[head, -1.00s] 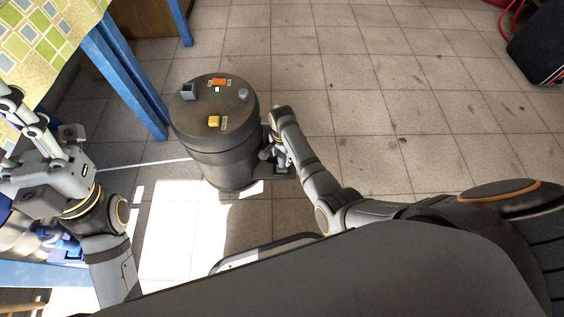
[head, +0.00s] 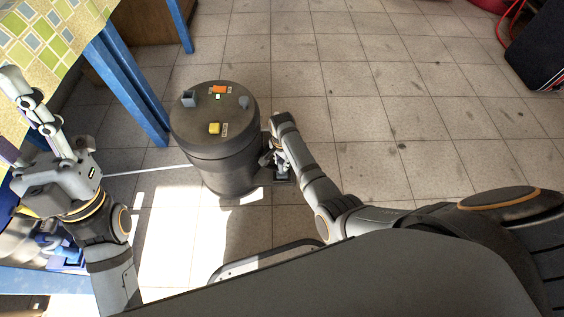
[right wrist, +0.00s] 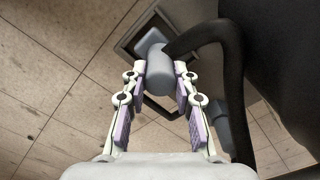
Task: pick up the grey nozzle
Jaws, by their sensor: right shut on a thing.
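The grey nozzle (right wrist: 160,74) is a short grey cylinder between my right fingertips in the right wrist view. My right gripper (right wrist: 161,80) is shut on it, one pale finger with purple pads on each side. In the head view my right gripper (head: 276,160) is low at the right side of a dark drum (head: 222,165), and the nozzle is hard to make out there. My left gripper (head: 38,112) is at the left of the head view, far from the nozzle, and its finger gap is unclear.
A dark hose (right wrist: 237,80) curves beside my right fingers. A dark square frame (right wrist: 128,47) lies beyond the nozzle. Small coloured parts, including a yellow block (head: 214,128), sit on the drum top. A blue-legged table (head: 128,80) stands left.

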